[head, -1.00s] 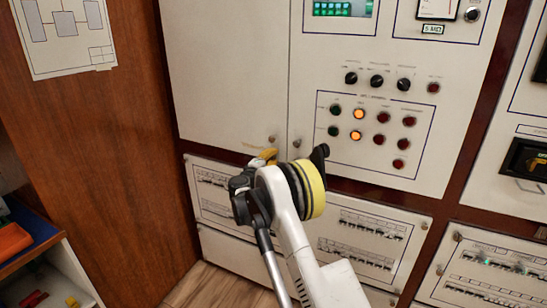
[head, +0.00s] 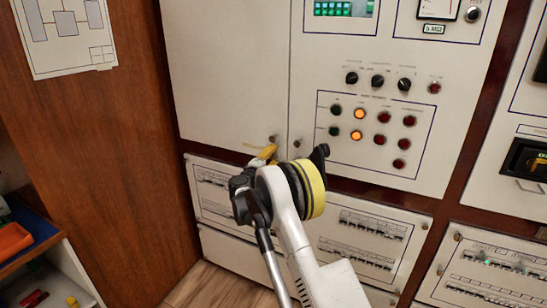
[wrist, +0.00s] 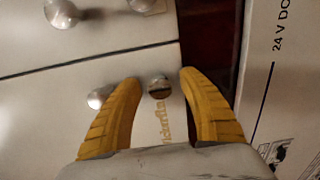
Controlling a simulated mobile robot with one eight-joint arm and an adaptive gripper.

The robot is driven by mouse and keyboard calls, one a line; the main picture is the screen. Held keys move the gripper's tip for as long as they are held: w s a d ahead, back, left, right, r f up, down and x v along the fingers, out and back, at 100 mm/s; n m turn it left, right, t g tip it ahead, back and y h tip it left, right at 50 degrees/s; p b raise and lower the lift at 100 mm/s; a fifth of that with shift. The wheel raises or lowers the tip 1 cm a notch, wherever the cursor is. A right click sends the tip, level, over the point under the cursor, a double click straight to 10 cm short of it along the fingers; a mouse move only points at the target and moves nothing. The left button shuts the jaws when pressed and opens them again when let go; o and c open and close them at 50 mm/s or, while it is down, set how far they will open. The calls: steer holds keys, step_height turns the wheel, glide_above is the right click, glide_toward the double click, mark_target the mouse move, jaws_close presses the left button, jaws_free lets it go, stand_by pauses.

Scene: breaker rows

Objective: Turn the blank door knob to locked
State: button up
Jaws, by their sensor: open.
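The blank door (head: 225,70) is the plain cream door at the left of the cabinet. Its small metal knob (head: 272,139) is at its lower right corner. In the wrist view the round knob (wrist: 159,87) shows between the two yellow fingertips, with space on both sides. My gripper (wrist: 160,82) is open around it; contact does not show. In the head view only part of a yellow finger (head: 266,152) shows just below the knob; my wrist hides the rest. Another shiny round piece (wrist: 100,97) shows by the left finger.
The instrument door (head: 315,110) beside it has its own knob (head: 297,144) close by, across a narrow seam. Breaker panels (head: 370,235) lie below. A wooden wall (head: 100,150) stands at left, with a shelf (head: 40,245) holding objects beside it.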

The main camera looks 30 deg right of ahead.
steer(key=v, duration=1.2)
steer(key=s+a+r+m+g+y, duration=0.1)
steer(key=s+r+m+g+y, duration=0.15)
steer(key=s+r, duration=0.45)
steer(key=s+a+r+m+g+y, duration=0.15)
steer(key=s+y, duration=0.25)
steer(key=s, duration=0.7)
steer(key=s+a+f+m+y, duration=0.2)
steer(key=s+a+y, duration=0.2)
steer(key=s, duration=0.8)
steer(key=s+a+f+m+y, duration=0.1)
steer(key=s+a+f+y, duration=0.1)
steer(key=s+a, duration=0.7)
steer(key=s+y, duration=0.1)
steer(key=s, duration=0.3)
steer(key=shift+s+m+y, duration=0.3)
steer(key=shift+m+y, duration=0.05)
steer(key=shift+m, duration=0.05)
